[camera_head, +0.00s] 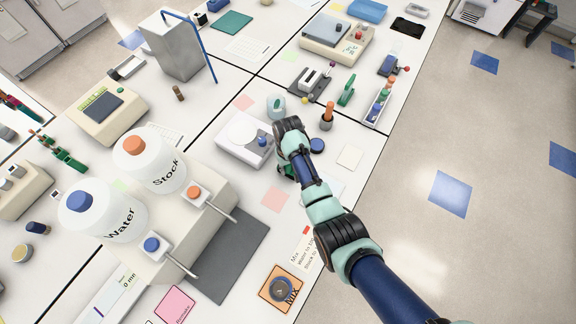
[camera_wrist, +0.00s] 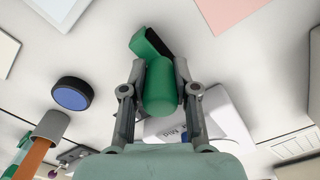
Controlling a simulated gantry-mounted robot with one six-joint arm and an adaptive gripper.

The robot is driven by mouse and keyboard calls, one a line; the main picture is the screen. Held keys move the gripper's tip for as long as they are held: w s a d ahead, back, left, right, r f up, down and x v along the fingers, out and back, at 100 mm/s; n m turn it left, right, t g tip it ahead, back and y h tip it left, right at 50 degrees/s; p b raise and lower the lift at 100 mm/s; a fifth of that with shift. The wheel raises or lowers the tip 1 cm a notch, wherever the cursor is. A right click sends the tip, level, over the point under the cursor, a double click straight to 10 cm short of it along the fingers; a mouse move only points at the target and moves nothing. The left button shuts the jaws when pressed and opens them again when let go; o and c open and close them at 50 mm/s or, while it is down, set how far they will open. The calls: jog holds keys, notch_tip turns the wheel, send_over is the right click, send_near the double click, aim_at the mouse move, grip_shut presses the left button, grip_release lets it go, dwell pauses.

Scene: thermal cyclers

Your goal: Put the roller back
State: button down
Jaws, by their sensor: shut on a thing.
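My gripper (camera_wrist: 160,92) is shut on a green thing that I take to be the roller (camera_wrist: 160,82). Its rounded green body sits between the two fingers in the wrist view, and a green piece with a black face (camera_wrist: 147,42) shows beyond the fingertips. In the head view only a bit of green (camera_head: 286,170) shows beside my gripper, and the arm hides the rest. The roller is over the white table, just right of the white device with a round plate (camera_head: 238,134). I cannot tell whether it touches the table.
A black disc with a blue top (camera_head: 317,146) and a grey cup with an orange-handled tool (camera_head: 327,116) stand close by. Pink sheets (camera_head: 276,199) lie flat nearby.

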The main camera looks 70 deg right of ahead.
jog(key=shift+f, duration=0.15)
jog(key=c, duration=0.9)
grip_release()
notch_tip(320, 180, up, 12)
jog(key=shift+r+p, duration=0.2)
jog(key=shift+p, duration=0.5)
